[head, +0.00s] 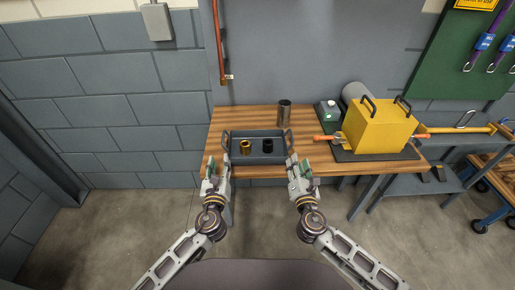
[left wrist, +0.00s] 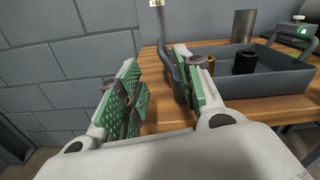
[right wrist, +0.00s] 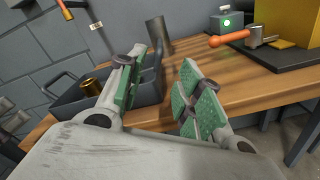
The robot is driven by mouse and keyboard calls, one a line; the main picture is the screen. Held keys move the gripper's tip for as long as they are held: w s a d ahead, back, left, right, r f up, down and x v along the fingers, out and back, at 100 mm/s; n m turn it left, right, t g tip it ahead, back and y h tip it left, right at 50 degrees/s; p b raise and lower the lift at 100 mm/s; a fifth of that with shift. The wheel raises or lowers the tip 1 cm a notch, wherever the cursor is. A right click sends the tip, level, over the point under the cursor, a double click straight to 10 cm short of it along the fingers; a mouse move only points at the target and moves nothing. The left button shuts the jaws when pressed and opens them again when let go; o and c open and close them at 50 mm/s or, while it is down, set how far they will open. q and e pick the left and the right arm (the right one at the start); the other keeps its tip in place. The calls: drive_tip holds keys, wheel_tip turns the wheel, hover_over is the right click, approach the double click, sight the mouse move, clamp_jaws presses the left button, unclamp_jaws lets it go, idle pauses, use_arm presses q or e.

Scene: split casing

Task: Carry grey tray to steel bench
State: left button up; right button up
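The grey tray (head: 258,159) lies on a wooden-topped table (head: 240,117) against the wall, with an upright handle at each end. It holds a brass ring-like part (head: 245,147) and a black cylindrical part (head: 267,145). My left gripper (head: 215,168) is open at the tray's left end; in the left wrist view (left wrist: 160,90) one finger overlaps the tray's near end. My right gripper (head: 299,168) is open at the right end; in the right wrist view (right wrist: 165,85) one finger overlaps the tray and the other is outside it. Contact with the handles cannot be told.
A steel cylinder (head: 284,113) stands behind the tray. A yellow box (head: 378,126) with black handles sits on a dark mat (head: 372,153) to the right, beside a small green-lit device (head: 328,113). A grey bench (head: 410,183) and blue cart (head: 488,190) stand farther right. Floor in front is clear.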

sight(223, 142)
use_arm(q)
drive_tip(key=shift+w, duration=0.2)
use_arm(e)
drive_tip(key=shift+w, duration=0.2)
